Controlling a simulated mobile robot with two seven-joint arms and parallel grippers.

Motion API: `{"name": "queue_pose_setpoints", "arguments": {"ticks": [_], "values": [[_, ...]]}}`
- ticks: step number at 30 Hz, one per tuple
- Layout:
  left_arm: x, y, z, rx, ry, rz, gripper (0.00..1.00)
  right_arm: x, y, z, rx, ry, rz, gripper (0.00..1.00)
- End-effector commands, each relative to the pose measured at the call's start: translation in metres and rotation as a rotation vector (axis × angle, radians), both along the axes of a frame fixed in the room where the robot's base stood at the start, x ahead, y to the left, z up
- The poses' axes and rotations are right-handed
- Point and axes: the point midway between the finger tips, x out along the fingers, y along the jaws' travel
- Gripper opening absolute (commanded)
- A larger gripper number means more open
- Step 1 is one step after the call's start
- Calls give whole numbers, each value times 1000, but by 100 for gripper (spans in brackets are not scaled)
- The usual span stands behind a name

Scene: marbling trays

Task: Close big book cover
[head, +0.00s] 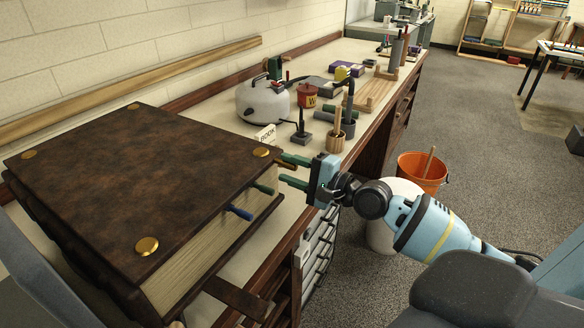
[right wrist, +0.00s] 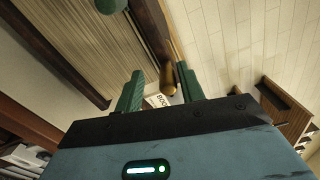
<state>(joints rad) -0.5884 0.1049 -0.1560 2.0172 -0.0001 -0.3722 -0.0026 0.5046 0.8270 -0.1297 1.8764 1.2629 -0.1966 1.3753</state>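The big book (head: 140,165) lies on the bench at the left of the head view. Its dark brown cover with round gold studs lies flat over the thick pages (head: 200,262), and I see no gap. Blue and green bookmark ends (head: 240,212) stick out from the page side. In the right wrist view, the fingers (right wrist: 162,90) are spread with nothing clearly gripped; page edges (right wrist: 95,40) show beyond. My left gripper is not in view.
A small "BOOK" card (head: 265,137) stands behind the gripper. A grey kettle-like pot (head: 262,103), a red tin (head: 307,95) and a wooden cup (head: 336,142) stand farther along the bench. An orange bucket (head: 422,172) is on the floor; open floor lies right.

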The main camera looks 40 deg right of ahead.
Motion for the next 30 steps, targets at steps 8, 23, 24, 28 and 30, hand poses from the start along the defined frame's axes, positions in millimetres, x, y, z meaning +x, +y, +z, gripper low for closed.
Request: {"name": "queue_pose_setpoints", "arguments": {"ticks": [8,23,24,28,30], "values": [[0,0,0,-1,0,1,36,-2,-2,1,-2,-3,-1,39],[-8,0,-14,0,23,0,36,-53,-22,-3,-4,3,0,39],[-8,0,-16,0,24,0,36,-57,-24,-3,-4,3,-1,39],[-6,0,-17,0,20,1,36,-65,-27,-2,-3,1,-2,39],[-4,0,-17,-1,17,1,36,-68,-29,-1,-2,0,-1,39]]}}
